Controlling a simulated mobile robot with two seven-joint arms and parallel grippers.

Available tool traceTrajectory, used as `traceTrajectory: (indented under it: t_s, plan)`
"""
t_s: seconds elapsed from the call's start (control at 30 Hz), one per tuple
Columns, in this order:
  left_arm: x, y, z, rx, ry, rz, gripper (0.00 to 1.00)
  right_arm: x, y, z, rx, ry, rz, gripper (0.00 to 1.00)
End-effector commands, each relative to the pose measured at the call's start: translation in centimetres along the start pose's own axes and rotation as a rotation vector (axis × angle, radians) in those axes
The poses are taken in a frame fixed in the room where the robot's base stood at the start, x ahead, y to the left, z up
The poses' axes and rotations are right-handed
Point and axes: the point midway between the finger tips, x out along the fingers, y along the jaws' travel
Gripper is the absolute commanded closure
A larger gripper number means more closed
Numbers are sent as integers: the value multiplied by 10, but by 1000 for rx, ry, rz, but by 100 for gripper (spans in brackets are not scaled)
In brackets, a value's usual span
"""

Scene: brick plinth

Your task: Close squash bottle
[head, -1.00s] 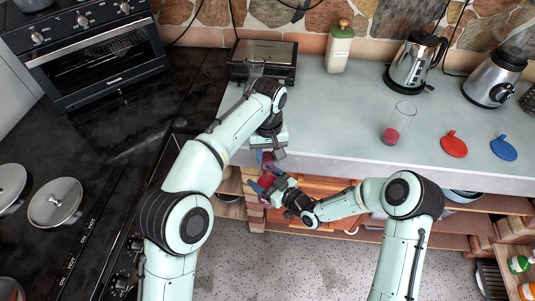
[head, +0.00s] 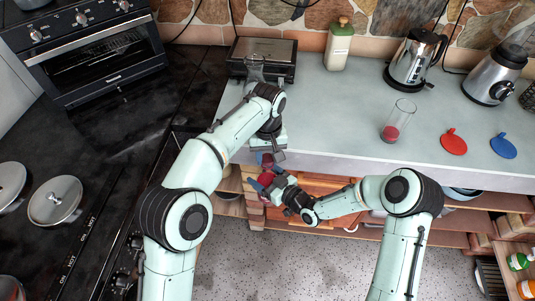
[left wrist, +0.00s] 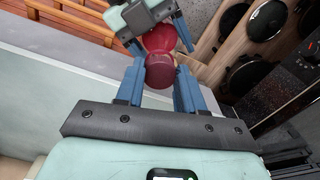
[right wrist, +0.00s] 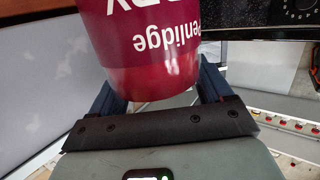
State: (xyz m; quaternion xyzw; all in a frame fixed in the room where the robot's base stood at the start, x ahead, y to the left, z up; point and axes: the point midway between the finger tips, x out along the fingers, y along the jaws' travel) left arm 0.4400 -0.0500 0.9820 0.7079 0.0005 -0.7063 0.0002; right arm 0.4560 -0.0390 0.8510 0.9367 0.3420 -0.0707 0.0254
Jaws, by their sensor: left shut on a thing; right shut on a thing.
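The squash bottle is dark red, with a label reading "Penlidge" in the right wrist view (right wrist: 150,45). My right gripper (head: 266,183) is shut on the bottle and holds it off the counter's front edge. My left gripper (head: 268,157) is just above it, pointing down. In the left wrist view, its blue fingers are shut on a dark red rounded piece (left wrist: 160,71), which looks like the bottle's cap. This piece lines up with the bottle (left wrist: 161,38) and seems to meet it. I cannot tell whether it is seated, since the join is hidden.
A toaster (head: 285,70), a green-capped bottle (head: 338,48), a kettle (head: 412,62) and a blender (head: 488,80) stand behind.

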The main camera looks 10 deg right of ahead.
Motion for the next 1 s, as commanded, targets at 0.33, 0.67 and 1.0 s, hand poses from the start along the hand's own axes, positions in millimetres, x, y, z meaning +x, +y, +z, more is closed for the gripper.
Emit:
traceTrajectory:
  t_s: [0.33, 0.67, 1.0]
  plan:
    - [7, 0, 0, -1, -1, -1, 90, 0, 0, -2, -2, 5, 0, 77]
    - [9, -1, 0, 152, 0, 1, 90, 0, 0, -2, -2, 5, 0, 100]
    - [10, -4, -2, 926, -1, 3, 90, 0, 0, -2, -2, 4, 0, 100]
